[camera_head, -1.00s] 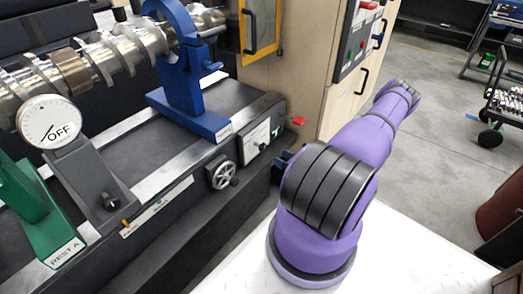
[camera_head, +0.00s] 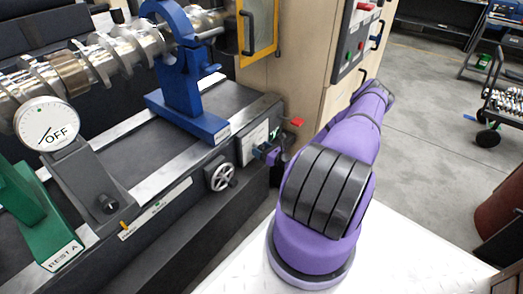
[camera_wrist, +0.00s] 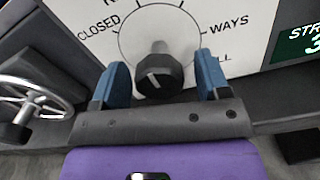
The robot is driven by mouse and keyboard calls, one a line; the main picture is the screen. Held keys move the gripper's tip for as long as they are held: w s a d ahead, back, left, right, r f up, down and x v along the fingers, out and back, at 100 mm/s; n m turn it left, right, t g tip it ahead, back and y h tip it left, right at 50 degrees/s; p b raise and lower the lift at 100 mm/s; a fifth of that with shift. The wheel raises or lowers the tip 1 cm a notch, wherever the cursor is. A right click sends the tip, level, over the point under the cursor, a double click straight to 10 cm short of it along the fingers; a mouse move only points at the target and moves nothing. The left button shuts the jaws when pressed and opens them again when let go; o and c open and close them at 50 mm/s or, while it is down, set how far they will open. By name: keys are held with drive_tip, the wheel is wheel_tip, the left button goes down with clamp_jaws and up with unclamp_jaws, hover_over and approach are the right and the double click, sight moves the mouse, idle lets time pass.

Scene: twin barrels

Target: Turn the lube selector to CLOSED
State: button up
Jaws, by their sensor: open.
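The lube selector is a black knob (camera_wrist: 159,72) with a white pointer line on a white dial plate (camera_wrist: 100,40), seen in the wrist view. CLOSED is printed at the dial's upper left and WAYS at the right; the other labels are partly cut off or covered. My gripper (camera_wrist: 162,78) is open, with one blue finger on each side of the knob and visible gaps to it. Whether the fingers reach to the knob's depth is hard to tell. In the head view, the selector's plate (camera_head: 254,141) is on the bench front, and my arm partly hides this area.
A spoked handwheel (camera_head: 220,176) is left of the selector plate, and it also shows in the wrist view (camera_wrist: 32,95). A green STR display (camera_wrist: 298,42) is at the right in the wrist view.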

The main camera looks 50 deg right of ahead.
drive_tip(key=c, duration=0.9)
drive_tip(key=n, duration=0.4)
drive_tip(key=shift+d+n, duration=0.1)
drive_tip(key=shift+n, duration=2.4)
drive_tip(key=o, duration=0.9)
